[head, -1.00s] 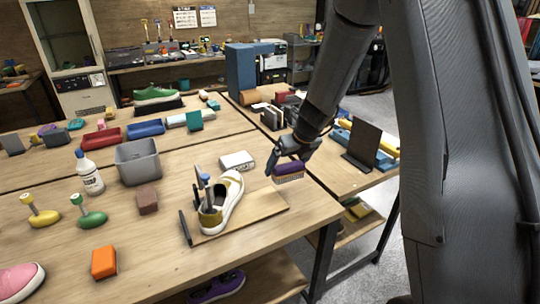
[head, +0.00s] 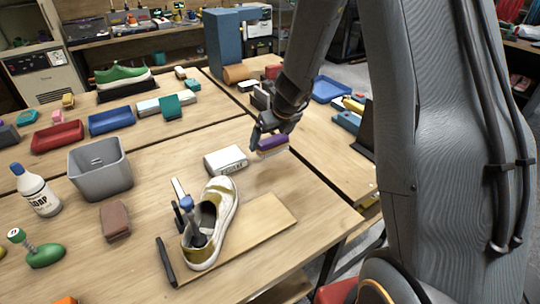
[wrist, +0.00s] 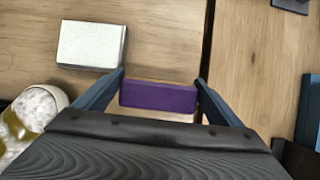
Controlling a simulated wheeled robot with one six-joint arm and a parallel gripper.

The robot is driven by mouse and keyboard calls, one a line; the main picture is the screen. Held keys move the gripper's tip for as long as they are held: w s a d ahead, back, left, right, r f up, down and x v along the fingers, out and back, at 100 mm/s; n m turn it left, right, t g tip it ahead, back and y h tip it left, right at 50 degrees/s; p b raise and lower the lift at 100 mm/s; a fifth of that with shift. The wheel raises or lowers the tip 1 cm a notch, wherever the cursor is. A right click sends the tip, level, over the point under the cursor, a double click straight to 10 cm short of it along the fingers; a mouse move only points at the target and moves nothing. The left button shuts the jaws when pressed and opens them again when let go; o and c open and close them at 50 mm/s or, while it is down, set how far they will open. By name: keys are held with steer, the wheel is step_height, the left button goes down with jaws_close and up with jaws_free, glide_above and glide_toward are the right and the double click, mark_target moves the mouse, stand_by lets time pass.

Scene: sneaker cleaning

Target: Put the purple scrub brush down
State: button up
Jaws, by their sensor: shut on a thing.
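The purple scrub brush (head: 271,146) has a purple back and pale bristles below. My gripper (head: 262,136) is shut on it near the right edge of the front table. In the wrist view, the purple back of the brush (wrist: 158,97) sits between the two fingers of my gripper (wrist: 160,98), with wood tabletop beyond it. The bristles look a little above the tabletop in the head view, but I cannot tell the exact gap.
A white box (head: 226,160) lies just left of the brush. A white and gold sneaker (head: 222,213) stands on a wooden board (head: 262,215) nearer the front. A grey bin (head: 101,170) stands left. Bare tabletop surrounds the brush on its near side.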

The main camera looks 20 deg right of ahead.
mark_target(270, 151)
steer(key=shift+f+b, duration=1.65)
steer(key=shift+f, duration=0.9)
steer(key=o, duration=1.1)
steer(key=shift+f, duration=0.1)
